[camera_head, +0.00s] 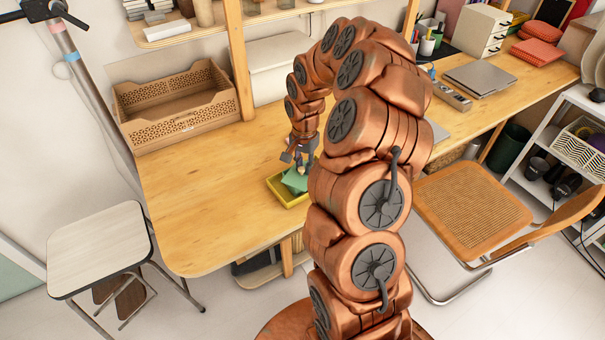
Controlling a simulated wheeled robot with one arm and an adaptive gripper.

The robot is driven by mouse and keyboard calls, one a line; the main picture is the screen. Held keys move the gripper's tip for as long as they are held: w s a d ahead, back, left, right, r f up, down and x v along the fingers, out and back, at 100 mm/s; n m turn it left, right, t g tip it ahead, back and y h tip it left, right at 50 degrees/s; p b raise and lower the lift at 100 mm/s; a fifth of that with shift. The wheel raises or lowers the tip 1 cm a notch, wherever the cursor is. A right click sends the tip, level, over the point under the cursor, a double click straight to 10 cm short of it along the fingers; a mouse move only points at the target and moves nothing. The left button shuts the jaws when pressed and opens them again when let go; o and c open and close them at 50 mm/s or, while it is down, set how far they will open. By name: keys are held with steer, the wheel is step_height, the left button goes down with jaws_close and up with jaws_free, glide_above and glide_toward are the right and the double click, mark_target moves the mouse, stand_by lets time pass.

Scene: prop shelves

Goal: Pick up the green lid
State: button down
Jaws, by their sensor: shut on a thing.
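The green lid (294,181) is a small flat green piece at a yellow tray (289,200) on the wooden desk. It looks tilted, and I cannot tell whether it touches the tray. My gripper (297,166) points down at the lid and is shut on it. The fingertips are small in view. My arm hides the right part of the tray and the desk behind it.
A wooden crate (175,107) stands at the desk's back left, beside a shelf post (238,60). A laptop (480,77) lies on the right side. A stool (100,245) and a chair (470,208) stand near the desk. The desk's left front is clear.

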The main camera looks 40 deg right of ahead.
steer(key=shift+s+f, duration=0.1)
stand_by(0.3)
steer(key=shift+r+b, duration=1.05)
steer(key=shift+r, duration=0.7)
steer(key=s+d+r+b, duration=0.1)
steer(key=s+d+b, duration=0.1)
steer(key=s, duration=0.6)
steer(key=s+d+r+b, duration=0.1)
steer(key=s+d+b, duration=0.15)
steer(key=s, duration=0.45)
steer(key=w+a+m, duration=0.1)
steer(key=w+m, duration=0.1)
steer(key=w, duration=0.3)
steer(key=w+a+r+m+b, duration=0.1)
steer(key=w+m, duration=0.1)
steer(key=w, duration=0.2)
steer(key=w+a+m+b, duration=0.1)
steer(key=w+m, duration=0.1)
steer(key=w, duration=0.3)
steer(key=shift+w+a+r, duration=0.25)
steer(key=shift+w+r, duration=0.05)
steer(key=shift+f, duration=1.9)
steer(key=shift+f+b, duration=0.85)
steer(key=shift+f, duration=0.45)
steer(key=shift+b, duration=0.5)
steer(key=shift+f+b, duration=0.1)
steer(key=shift+b, duration=0.4)
